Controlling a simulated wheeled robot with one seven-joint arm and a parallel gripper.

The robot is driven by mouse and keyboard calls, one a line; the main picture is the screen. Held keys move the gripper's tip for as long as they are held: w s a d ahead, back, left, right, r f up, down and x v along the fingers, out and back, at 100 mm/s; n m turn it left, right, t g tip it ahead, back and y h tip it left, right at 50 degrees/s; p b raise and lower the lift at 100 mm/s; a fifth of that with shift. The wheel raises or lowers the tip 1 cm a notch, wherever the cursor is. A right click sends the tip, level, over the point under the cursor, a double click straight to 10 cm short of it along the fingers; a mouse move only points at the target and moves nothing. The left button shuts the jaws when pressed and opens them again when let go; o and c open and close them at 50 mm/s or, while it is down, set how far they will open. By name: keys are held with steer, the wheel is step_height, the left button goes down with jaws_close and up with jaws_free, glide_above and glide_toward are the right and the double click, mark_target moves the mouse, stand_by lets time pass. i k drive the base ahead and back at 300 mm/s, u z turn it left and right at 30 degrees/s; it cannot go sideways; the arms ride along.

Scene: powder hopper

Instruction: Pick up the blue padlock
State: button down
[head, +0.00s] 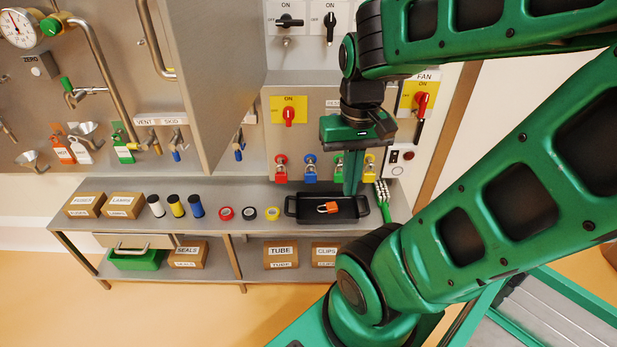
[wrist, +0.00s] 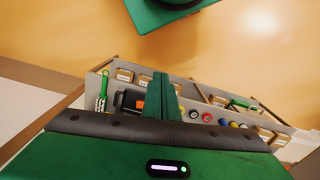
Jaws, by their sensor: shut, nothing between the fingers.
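The blue padlock (head: 311,176) hangs on the steel panel above the bench, between a red padlock (head: 281,175) and my gripper's fingers. My gripper (head: 351,193) points down over the right part of the black tray (head: 293,208), to the right of the blue padlock and apart from it. Its green fingers are together with nothing between them, and they also show in the wrist view (wrist: 160,80). They hide part of the panel behind, where a green padlock may hang. The blue padlock cannot be made out in the wrist view.
An orange padlock (head: 328,207) lies in the tray. A yellow padlock (head: 370,165) hangs just right of my fingers. Tape rolls (head: 249,213) and spools (head: 177,206) stand along the bench left of the tray. A large steel hopper wall (head: 217,70) juts out at upper left.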

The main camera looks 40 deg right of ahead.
mark_target(310, 176)
steer(key=z, duration=1.9)
steer(key=k, duration=1.55)
steer(key=u, duration=1.1)
steer(key=i, duration=1)
